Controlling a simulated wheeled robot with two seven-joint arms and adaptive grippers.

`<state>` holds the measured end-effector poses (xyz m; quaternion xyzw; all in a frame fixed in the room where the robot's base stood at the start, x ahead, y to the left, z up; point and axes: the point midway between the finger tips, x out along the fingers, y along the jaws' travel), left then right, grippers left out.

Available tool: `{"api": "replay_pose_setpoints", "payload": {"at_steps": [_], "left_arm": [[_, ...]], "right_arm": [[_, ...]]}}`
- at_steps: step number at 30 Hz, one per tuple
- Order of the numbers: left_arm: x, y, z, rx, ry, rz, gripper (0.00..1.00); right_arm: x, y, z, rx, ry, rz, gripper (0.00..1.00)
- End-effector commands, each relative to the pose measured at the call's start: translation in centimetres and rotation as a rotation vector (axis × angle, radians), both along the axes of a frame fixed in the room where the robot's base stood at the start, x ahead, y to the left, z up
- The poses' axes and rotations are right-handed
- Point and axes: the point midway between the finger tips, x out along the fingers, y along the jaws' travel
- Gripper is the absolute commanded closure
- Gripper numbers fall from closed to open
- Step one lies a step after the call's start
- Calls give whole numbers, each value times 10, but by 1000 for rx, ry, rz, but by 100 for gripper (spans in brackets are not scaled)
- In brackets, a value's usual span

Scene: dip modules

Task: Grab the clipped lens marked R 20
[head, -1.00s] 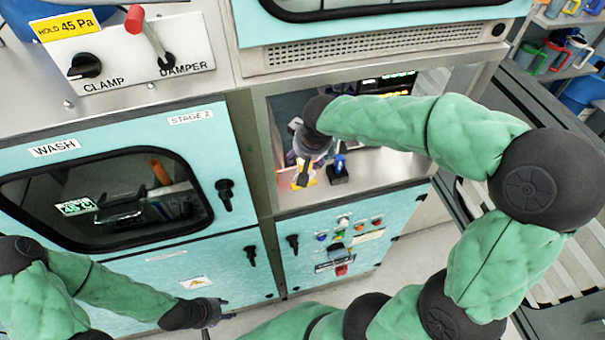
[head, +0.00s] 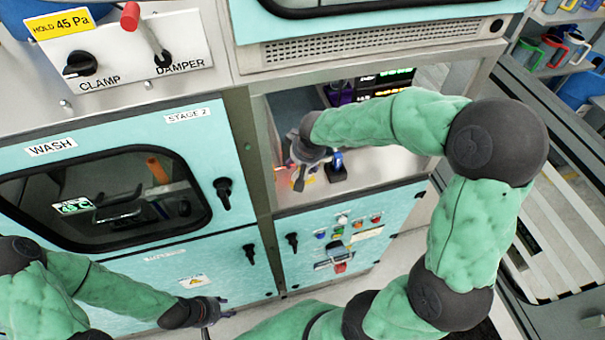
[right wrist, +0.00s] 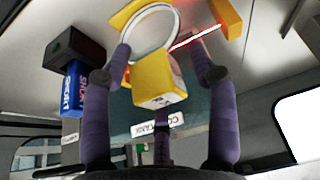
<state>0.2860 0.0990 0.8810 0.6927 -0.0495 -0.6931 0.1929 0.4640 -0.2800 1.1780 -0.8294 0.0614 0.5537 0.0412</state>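A yellow clip block (right wrist: 158,82) with a clear round lens in a pale ring (right wrist: 151,36) shows in the right wrist view. Small print on the block is too small to read, so I cannot confirm R 20. My right gripper (right wrist: 158,50) is open, with one purple finger on each side of the block and visible gaps to it. In the head view my right gripper (head: 303,170) is inside the open bay and largely covers the yellow piece. My left gripper (head: 212,312) hangs low before the lower cabinet; its fingers are too unclear to judge.
A black holder with a blue part marked SHORT (right wrist: 75,90) stands close left of the lens; the blue part also shows in the head view (head: 337,162). A red beam (right wrist: 195,38) runs from near the lens to a yellow-orange block (right wrist: 228,17). Bay walls enclose the gripper.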

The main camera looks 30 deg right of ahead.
Motion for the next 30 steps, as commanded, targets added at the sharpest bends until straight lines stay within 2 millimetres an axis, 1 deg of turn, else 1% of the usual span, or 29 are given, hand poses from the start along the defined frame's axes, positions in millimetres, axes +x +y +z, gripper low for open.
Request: {"api": "replay_pose_setpoints", "payload": {"at_steps": [1, 2, 3, 5, 13, 17, 22, 25, 26, 27, 30], "left_arm": [[0, 0, 0, 0, 0, 0, 60], [0, 0, 0, 0, 0, 0, 60], [0, 0, 0, 0, 0, 0, 60], [0, 0, 0, 0, 0, 0, 60], [0, 0, 0, 0, 0, 0, 60], [0, 0, 0, 0, 0, 0, 60], [0, 0, 1, 0, 0, 0, 60], [0, 0, 2, 0, 0, 0, 60], [0, 0, 2, 0, 0, 0, 60], [0, 0, 0, 0, 0, 0, 60], [0, 0, -4, 0, 0, 0, 60]], "right_arm": [[0, 0, 0, 0, 0, 0, 63], [0, 0, 0, 0, 0, 0, 71], [0, 0, 0, 0, 0, 0, 82], [0, 0, 0, 0, 1, 1, 97], [-1, 0, -1, -1, 3, 1, 97], [-1, 0, 3, -1, 2, 1, 97], [0, 0, 19, -1, -2, 1, 98], [1, 0, 35, -1, -4, 1, 98], [-1, 0, 39, -1, -2, 1, 98], [-10, 1, 36, 0, 0, 1, 98], [-31, 4, 34, -1, -1, 1, 98]]}}
